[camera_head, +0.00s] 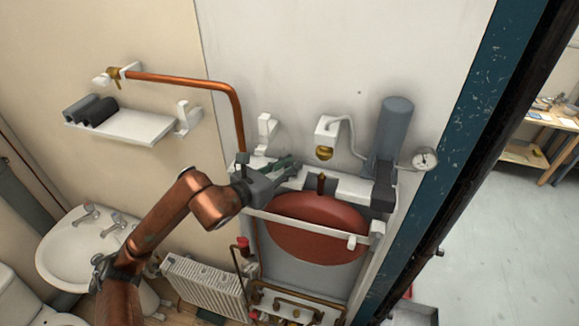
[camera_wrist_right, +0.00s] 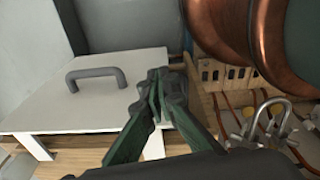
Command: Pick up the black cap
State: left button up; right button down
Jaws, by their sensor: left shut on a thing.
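My left gripper (camera_head: 287,170), with dark green fingers, is at the white shelf (camera_head: 350,189) above the red tank, at its left end. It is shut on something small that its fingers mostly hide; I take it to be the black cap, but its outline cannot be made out. My right gripper (camera_wrist_right: 158,88) shows in the right wrist view with its two fingertips together and nothing visible between them. It is away from the shelf, above a white panel with a grey handle.
A copper pipe (camera_head: 190,82) runs down close behind the left gripper. Right of it are a brass fitting (camera_head: 324,153), a grey cylinder (camera_head: 395,130) and a gauge (camera_head: 425,159). The red tank (camera_head: 315,228) sits below. A handled white panel (camera_wrist_right: 85,110) and wooden crate (camera_wrist_right: 220,75) lie near the right gripper.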

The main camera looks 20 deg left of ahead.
aim_at(287, 166)
pick_arm(q)
jog(key=shift+r, duration=0.1)
jog(key=shift+r+b, duration=0.65)
jog(key=shift+r, duration=0.25)
jog(key=shift+s+a+r+b, duration=0.25)
jog(key=shift+s+r+b, duration=0.1)
jog(key=shift+r+b, duration=0.25)
jog(key=f+b+v, duration=0.1)
jog(key=b+v, duration=0.2)
jog(key=v, duration=0.5)
jog(key=f+b+v, duration=0.2)
jog(key=b+v, duration=0.1)
jog(key=v, duration=0.5)
jog(key=shift+v, duration=0.75)
jog(key=shift+f, duration=0.2)
jog(key=shift+f, duration=0.1)
